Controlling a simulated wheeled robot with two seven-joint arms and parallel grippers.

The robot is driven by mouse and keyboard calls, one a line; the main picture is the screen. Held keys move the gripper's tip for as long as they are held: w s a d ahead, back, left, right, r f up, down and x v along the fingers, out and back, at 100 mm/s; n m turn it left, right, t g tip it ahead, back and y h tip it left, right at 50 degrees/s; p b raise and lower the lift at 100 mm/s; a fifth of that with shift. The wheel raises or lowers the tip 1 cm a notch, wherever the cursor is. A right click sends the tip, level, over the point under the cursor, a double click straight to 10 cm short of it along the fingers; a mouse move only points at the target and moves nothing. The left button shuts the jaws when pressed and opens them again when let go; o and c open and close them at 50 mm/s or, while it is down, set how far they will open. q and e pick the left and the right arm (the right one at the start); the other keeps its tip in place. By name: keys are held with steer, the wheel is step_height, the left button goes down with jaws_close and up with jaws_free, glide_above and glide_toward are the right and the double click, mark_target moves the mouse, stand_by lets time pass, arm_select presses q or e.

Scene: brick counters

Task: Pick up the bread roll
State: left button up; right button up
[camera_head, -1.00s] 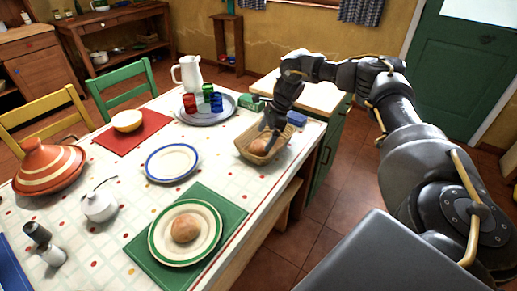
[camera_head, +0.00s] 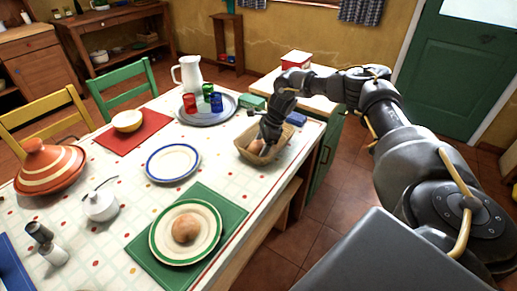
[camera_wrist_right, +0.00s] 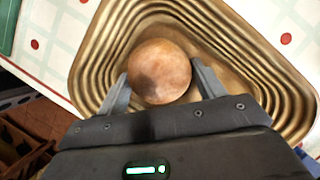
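A round brown bread roll (camera_head: 256,147) lies in a woven basket (camera_head: 245,156) at the right edge of the table. The wrist view shows the roll (camera_wrist_right: 160,72) against the ribbed basket wall (camera_wrist_right: 235,45). My right gripper (camera_head: 264,143) points down into the basket, partly covering the roll. In the wrist view its two open fingers (camera_wrist_right: 159,78) stand on either side of the roll, very close to it; I cannot tell whether they touch. A second roll (camera_head: 186,229) sits on a green-rimmed plate (camera_head: 160,246) at the front. My left gripper is not in view.
A blue-rimmed plate (camera_head: 172,163), a grey tray (camera_head: 225,112) with coloured cups and a white jug (camera_head: 188,74) stand on the table. A blue object (camera_head: 297,119) and a green box (camera_head: 252,101) are near the basket. A red-lidded box (camera_head: 296,59) stands on the counter behind my arm.

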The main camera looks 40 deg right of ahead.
mark_target(259, 142)
steer(key=c, duration=0.4)
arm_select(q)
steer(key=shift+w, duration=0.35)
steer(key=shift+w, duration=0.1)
arm_select(e)
steer(key=shift+r, duration=0.15)
steer(key=shift+r, duration=0.25)
step_height(259, 142, up, 2)
steer(key=shift+w+r+b, duration=0.1)
steer(key=shift+r+b, duration=0.05)
steer(key=shift+b, duration=0.2)
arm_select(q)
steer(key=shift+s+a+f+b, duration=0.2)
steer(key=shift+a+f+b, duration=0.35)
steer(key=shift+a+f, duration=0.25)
arm_select(e)
steer(key=s+r, duration=0.3)
steer(key=s, duration=0.1)
steer(key=s+r, duration=0.3)
steer(key=s, duration=0.2)
steer(key=s+d+r, duration=0.1)
steer(key=s+r, duration=0.3)
steer(key=s, duration=0.1)
